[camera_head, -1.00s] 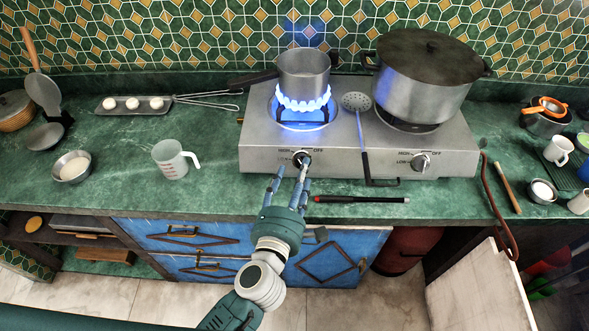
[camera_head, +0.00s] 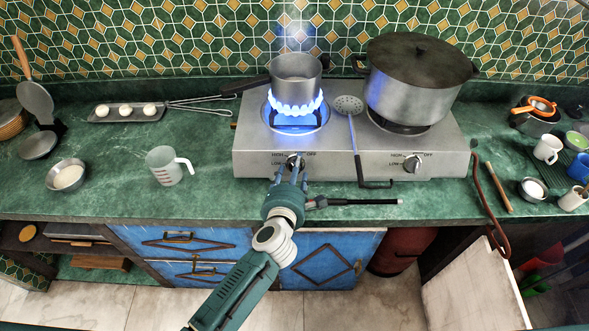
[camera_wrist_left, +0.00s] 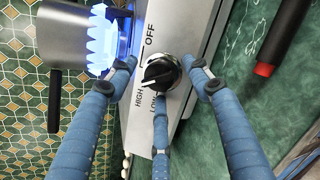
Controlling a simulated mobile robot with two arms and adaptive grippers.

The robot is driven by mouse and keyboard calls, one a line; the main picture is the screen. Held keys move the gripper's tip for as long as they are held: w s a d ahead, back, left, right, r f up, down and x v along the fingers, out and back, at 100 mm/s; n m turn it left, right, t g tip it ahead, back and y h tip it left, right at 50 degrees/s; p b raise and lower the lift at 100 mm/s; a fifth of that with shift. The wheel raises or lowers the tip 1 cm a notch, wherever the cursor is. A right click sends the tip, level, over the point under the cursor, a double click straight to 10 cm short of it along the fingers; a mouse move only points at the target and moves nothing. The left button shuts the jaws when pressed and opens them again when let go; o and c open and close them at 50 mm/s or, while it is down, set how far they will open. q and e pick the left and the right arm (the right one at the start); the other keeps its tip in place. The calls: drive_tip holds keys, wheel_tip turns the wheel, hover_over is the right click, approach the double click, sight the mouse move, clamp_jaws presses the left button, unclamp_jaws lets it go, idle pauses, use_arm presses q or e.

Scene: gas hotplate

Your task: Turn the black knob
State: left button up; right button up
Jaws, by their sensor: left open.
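The black knob (camera_head: 294,163) with a silver rim is on the front panel of the gas hotplate (camera_head: 345,165), below the left burner. In the left wrist view the knob (camera_wrist_left: 158,72) is near the middle, among HIGH, LOW and OFF marks. Its grip bar is tilted across the dial. My left gripper (camera_head: 290,172) is open, with its blue fingers spread around the knob. In the left wrist view my left gripper (camera_wrist_left: 165,78) has fingers on both sides of the knob and one below it. Whether any finger touches it, I cannot tell. My right gripper is not in view.
A small saucepan (camera_head: 295,80) stands over a lit blue flame (camera_head: 294,106). A large lidded pot (camera_head: 415,90) is on the right burner, with a second knob (camera_head: 412,164) below it. A slotted spoon (camera_head: 350,110) leans between them. A black rod (camera_head: 365,201) lies in front of the hotplate.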

use_arm(q)
drive_tip(key=shift+w, duration=0.1)
drive_tip(key=c, duration=1.1)
drive_tip(key=shift+d+f+n+b, duration=0.1)
drive_tip(key=shift+f+n+b, duration=0.05)
drive_tip(key=shift+n+b, duration=0.4)
drive_tip(key=shift+n+y, duration=0.3)
drive_tip(key=shift+n, duration=0.45)
drive_tip(key=shift+r+t, duration=0.25)
drive_tip(key=shift+t, duration=0.05)
drive_tip(key=o, duration=1)
drive_tip(key=shift+o, duration=0.5)
drive_tip(key=shift+d+f, duration=0.1)
